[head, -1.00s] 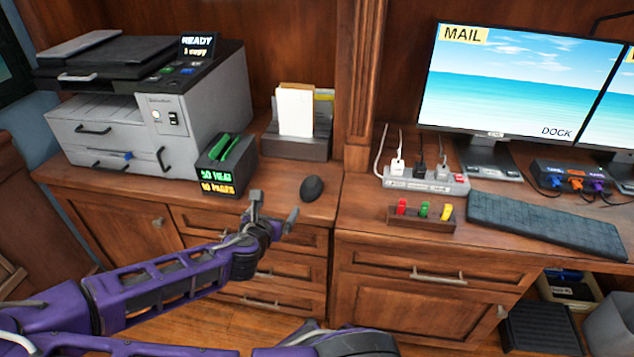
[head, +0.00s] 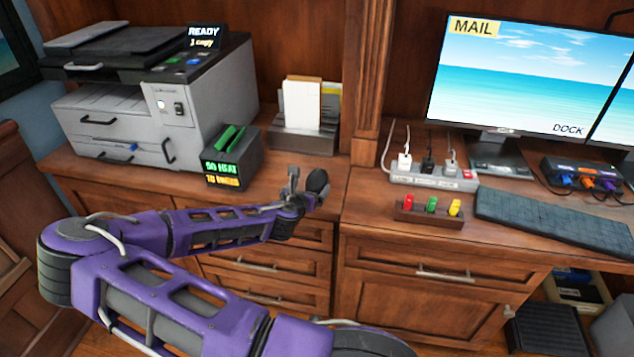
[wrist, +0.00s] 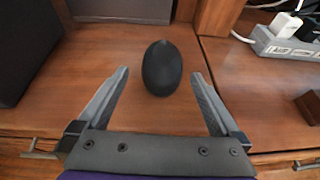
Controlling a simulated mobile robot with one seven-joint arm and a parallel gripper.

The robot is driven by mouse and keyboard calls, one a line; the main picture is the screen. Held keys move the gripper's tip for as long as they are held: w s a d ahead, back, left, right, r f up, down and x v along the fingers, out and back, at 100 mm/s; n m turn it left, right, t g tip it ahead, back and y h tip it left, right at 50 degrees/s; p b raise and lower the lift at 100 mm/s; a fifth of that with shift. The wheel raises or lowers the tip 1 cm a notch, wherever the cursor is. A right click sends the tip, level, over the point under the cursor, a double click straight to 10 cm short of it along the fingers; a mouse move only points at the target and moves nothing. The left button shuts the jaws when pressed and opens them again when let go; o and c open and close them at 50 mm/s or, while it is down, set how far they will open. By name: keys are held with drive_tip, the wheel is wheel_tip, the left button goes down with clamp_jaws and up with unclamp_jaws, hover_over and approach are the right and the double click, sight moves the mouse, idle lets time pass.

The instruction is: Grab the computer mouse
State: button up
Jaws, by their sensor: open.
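The black computer mouse (head: 317,181) lies on the wooden counter near its front edge, right of the printer. In the wrist view the mouse (wrist: 162,68) is just ahead of and between the two fingertips, with clear space on either side. My gripper (wrist: 160,80) is open and empty, pointing at the mouse. In the head view my gripper (head: 304,188) is at the counter's front edge and partly hides the mouse.
A black box with a green-and-yellow display (head: 231,160) and the grey printer (head: 190,105) stand to the left. A paper organizer (head: 303,138) is behind the mouse. A power strip (head: 430,177) and keyboard (head: 550,220) lie to the right, beyond a wooden post (head: 363,90).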

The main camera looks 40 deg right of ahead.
sight(314, 184)
drive_tip(key=x, duration=0.5)
drive_tip(key=shift+s+d+r+b, duration=0.1)
drive_tip(key=shift+d+b, duration=0.05)
drive_tip(key=shift+b, duration=0.15)
drive_tip(key=shift+c, duration=0.2)
drive_tip(key=c, duration=1.2)
